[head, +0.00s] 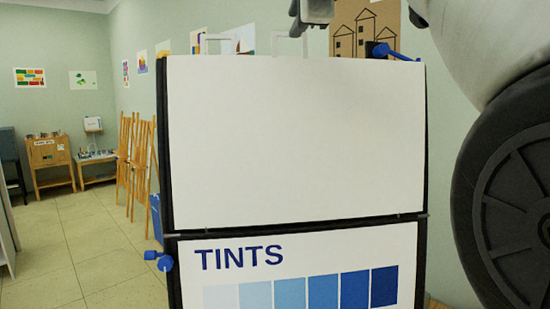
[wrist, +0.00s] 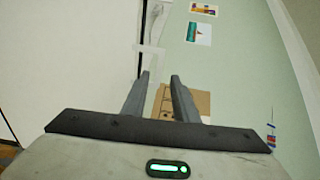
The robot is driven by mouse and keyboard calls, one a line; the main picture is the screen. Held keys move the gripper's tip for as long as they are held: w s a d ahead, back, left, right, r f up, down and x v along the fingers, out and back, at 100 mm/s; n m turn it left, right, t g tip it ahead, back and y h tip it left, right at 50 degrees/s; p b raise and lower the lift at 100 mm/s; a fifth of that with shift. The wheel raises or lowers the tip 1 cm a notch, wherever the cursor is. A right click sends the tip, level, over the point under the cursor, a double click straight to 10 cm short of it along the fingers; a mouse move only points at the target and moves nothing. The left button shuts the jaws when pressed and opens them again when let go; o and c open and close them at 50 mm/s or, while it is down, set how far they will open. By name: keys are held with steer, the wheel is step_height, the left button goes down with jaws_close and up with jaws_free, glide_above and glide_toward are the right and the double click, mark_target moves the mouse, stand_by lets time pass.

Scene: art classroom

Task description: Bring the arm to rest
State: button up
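My gripper (wrist: 160,78) shows in the wrist view with its two grey fingers apart and nothing between them. In the head view, a small dark grey part of it (head: 312,12) shows at the top edge, above the white board (head: 295,140); the rest is cut off by the frame. My arm (head: 490,40) fills the upper right of the head view, with a large dark round joint below it. In the wrist view, a white bracket (wrist: 149,58) lies just beyond the left fingertip; I cannot tell whether they touch.
A cardboard picture (head: 364,28) is behind. Easels (head: 135,160) and small tables stand at the left, with open floor (head: 85,240) before them.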

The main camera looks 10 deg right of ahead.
stand_by(0.3)
steer(key=s+d+f+n+g, duration=0.1)
steer(key=s+f+n+g, duration=0.2)
steer(key=s+f, duration=0.6)
steer(key=s+d+f+n+g, duration=0.1)
steer(key=s+f+n+g, duration=0.2)
steer(key=f, duration=2.1)
steer(key=s+f+n+g, duration=0.4)
steer(key=s+f+n, duration=0.7)
steer(key=s+f, duration=0.6)
steer(key=shift+s+d+f+h, duration=0.15)
steer(key=shift+s+d+h, duration=0.1)
steer(key=shift+d+h, duration=0.15)
steer(key=shift+c, duration=0.6)
